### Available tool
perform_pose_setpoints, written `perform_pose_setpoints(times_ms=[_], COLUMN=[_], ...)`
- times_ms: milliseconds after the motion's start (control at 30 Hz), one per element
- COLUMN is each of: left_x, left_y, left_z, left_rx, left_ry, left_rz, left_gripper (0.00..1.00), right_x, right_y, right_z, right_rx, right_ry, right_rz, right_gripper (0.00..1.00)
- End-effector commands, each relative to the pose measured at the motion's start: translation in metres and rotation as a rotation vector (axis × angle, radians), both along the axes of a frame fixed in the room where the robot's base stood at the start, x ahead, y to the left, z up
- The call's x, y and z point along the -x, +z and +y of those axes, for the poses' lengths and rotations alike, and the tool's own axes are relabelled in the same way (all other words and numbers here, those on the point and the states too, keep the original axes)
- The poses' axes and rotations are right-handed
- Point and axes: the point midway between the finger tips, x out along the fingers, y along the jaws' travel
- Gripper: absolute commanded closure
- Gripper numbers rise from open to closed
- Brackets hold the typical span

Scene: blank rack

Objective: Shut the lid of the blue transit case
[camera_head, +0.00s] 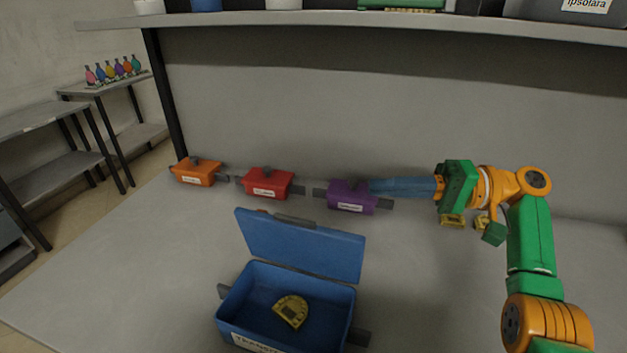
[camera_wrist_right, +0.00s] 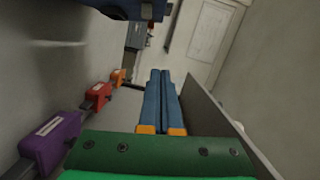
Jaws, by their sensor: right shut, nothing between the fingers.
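The blue transit case (camera_head: 230,316) stands at the front of the grey surface with a label on its front. Its blue lid (camera_head: 300,247) is open and stands up at the rear edge, leaning back. A yellow rounded object (camera_head: 291,311) lies inside the case. A dark blue part at the top of the right wrist view (camera_wrist_right: 128,8) looks like the case. My right gripper (camera_head: 373,187) has long blue fingers, pointing left, behind and to the right of the lid and apart from it. The fingers (camera_wrist_right: 160,75) lie together, empty. My left gripper is not in view.
Small orange (camera_head: 196,173), red (camera_head: 268,183) and purple (camera_head: 350,197) cases stand in a row at the back; the purple one appears beside my fingertips. A shelf (camera_head: 330,20) runs overhead. The surface left of the blue case is clear.

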Motion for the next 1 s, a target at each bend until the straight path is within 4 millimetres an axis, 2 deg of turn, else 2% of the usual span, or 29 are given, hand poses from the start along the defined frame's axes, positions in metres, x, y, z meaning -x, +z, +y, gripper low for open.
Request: perform_pose_setpoints(times_ms=[167,500,700,800,1000], left_x=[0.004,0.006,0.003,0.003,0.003], left_y=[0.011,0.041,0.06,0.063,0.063], left_z=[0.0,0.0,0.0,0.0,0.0], left_rx=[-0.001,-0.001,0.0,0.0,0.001], left_ry=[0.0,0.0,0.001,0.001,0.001], left_rz=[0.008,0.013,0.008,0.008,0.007], left_gripper=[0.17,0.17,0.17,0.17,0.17], right_x=[-0.002,-0.012,0.013,0.02,0.024], right_y=[0.002,0.0,-0.005,-0.009,-0.012], right_z=[0.024,0.098,0.108,0.111,0.112], right_rx=[0.001,-0.002,0.001,0.001,0.0], right_ry=[0.004,0.003,0.0,0.001,0.0], right_rz=[0.0,0.003,0.001,0.002,0.001], right_gripper=[1.0,1.0,1.0,1.0,1.0])
